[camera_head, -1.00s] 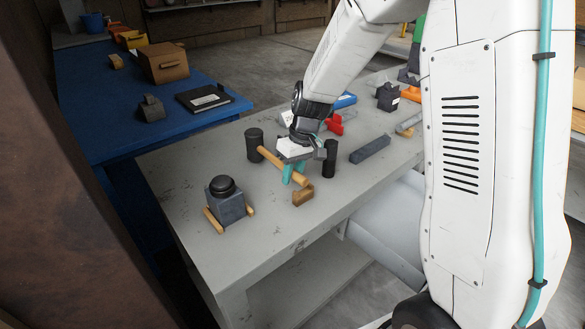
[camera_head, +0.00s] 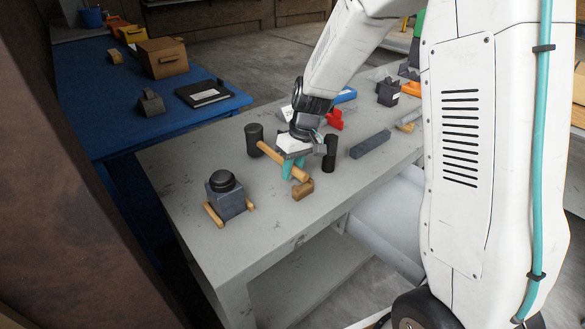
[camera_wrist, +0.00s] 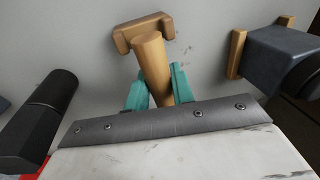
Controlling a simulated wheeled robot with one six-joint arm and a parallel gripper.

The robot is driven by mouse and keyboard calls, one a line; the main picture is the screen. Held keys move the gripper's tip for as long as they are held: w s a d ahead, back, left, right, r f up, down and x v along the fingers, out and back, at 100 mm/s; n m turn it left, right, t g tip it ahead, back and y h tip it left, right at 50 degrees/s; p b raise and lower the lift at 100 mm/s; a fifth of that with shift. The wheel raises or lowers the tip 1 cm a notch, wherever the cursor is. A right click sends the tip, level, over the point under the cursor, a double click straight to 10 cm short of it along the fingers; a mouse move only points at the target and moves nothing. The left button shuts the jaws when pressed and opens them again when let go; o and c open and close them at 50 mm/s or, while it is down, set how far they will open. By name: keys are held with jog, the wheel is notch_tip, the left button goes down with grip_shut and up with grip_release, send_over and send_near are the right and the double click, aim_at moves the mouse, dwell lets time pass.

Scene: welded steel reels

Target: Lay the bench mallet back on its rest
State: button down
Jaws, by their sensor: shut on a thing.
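The bench mallet has a black cylindrical head (camera_head: 254,140) and a round wooden handle (camera_head: 268,150). My gripper (camera_head: 293,169) points down with its teal fingers shut on the handle, one on each side. In the wrist view, the handle (camera_wrist: 152,62) runs out between the fingertips (camera_wrist: 158,92), and the mallet's head is hidden. A small notched wooden block (camera_head: 302,190), apparently a rest, stands at the handle's free end. The block also shows in the wrist view (camera_wrist: 128,38), with the handle's end overlapping it. I cannot tell whether they touch.
A black cylinder (camera_head: 330,155) stands close beside my gripper, on its right. A dark grey block (camera_head: 228,202) with a round knob and wooden side bars is at the left. A grey bar (camera_head: 370,144) lies further right. The bench front between the blocks is clear.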

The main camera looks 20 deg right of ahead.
jog(key=shift+x, duration=0.85)
jog(key=c, duration=1.1)
grip_release()
jog(key=shift+d, duration=0.2)
jog(key=shift+r, duration=0.1)
jog(key=shift+v, duration=3.95)
jog(key=shift+s, duration=0.1)
jog(key=shift+m+g, duration=0.7)
jog(key=shift+m, duration=0.1)
jog(key=s, duration=0.4)
jog(key=shift+s+d, duration=0.1)
jog(key=shift+s, duration=0.05)
jog(key=shift+s+d+r+m+t+h, duration=0.3)
jog(key=shift+s+r, duration=1.75)
jog(key=shift+s, duration=2.15)
jog(key=shift+s+d+r+m+t+h, duration=0.1)
jog(key=shift+s+r+m+t+h, duration=0.35)
jog(key=shift+s+r, duration=2.7)
jog(key=shift+s+d+r+m+t+h, duration=0.2)
jog(key=shift+s+r+t+h, duration=0.55)
jog(key=shift+s, duration=4.55)
